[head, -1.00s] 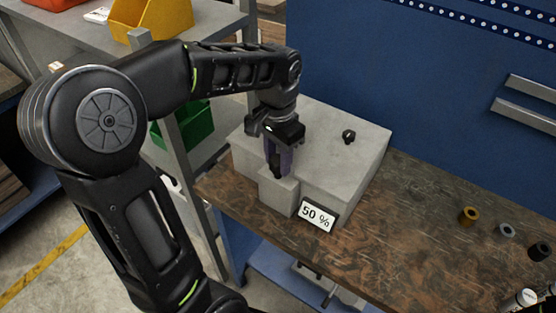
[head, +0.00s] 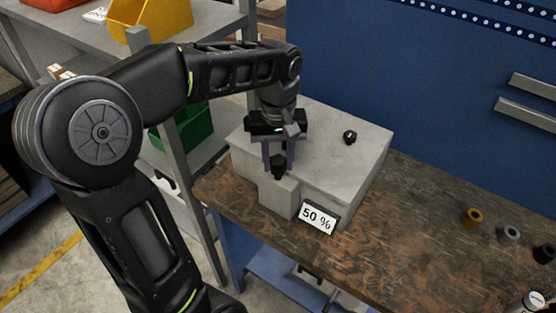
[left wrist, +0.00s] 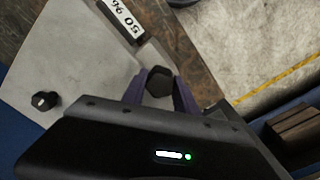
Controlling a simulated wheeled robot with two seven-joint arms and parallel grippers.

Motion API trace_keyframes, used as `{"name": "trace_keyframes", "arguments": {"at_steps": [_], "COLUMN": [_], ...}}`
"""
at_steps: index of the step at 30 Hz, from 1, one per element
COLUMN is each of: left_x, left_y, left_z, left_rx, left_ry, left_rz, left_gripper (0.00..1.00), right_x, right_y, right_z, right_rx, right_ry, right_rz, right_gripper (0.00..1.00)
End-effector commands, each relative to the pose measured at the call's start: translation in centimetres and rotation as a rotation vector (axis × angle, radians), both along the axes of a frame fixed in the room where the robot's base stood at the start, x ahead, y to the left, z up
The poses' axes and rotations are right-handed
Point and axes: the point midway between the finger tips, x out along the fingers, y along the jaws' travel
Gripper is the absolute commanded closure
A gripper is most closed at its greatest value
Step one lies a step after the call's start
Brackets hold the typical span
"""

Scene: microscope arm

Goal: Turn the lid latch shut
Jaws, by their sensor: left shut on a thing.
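A grey box (head: 345,170) stands on the workbench, with a lower block (head: 277,194) at its front left. A black latch knob (head: 278,168) sits on top of that block. My left gripper (head: 279,160) points down at it, its purple fingers on either side and closed on the knob. The left wrist view shows the dark faceted knob (left wrist: 159,82) between the two fingers (left wrist: 160,92). The latch's exact angle is hard to read. My right gripper is not in view.
A second black knob (head: 350,137) is on the box top. A "50 %" sign (head: 318,219) stands at the box front. Several small rings and bottles lie at the right of the bench (head: 410,220). A shelf post (head: 181,150) rises left of the box.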

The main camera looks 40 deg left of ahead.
Motion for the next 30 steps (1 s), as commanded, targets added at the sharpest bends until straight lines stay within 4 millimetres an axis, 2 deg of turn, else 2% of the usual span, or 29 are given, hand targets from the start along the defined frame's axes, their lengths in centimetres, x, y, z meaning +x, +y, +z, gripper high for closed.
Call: {"name": "trace_keyframes", "arguments": {"at_steps": [9,22,23,30], "left_x": [0.07,0.08,0.08,0.04], "left_y": [0.04,0.05,0.05,0.03], "left_z": [0.08,0.1,0.1,0.06], "left_rx": [0.001,0.0,0.0,0.001], "left_ry": [-0.003,-0.004,-0.004,-0.002], "left_rz": [0.116,0.131,0.131,0.129], "left_gripper": [1.0,1.0,0.64,0.45], "right_x": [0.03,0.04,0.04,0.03], "right_y": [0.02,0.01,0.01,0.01], "right_z": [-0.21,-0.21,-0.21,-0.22], "right_rx": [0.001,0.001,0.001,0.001], "right_ry": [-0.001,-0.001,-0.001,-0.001], "right_rz": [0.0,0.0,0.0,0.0], "right_gripper": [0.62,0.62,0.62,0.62]}}
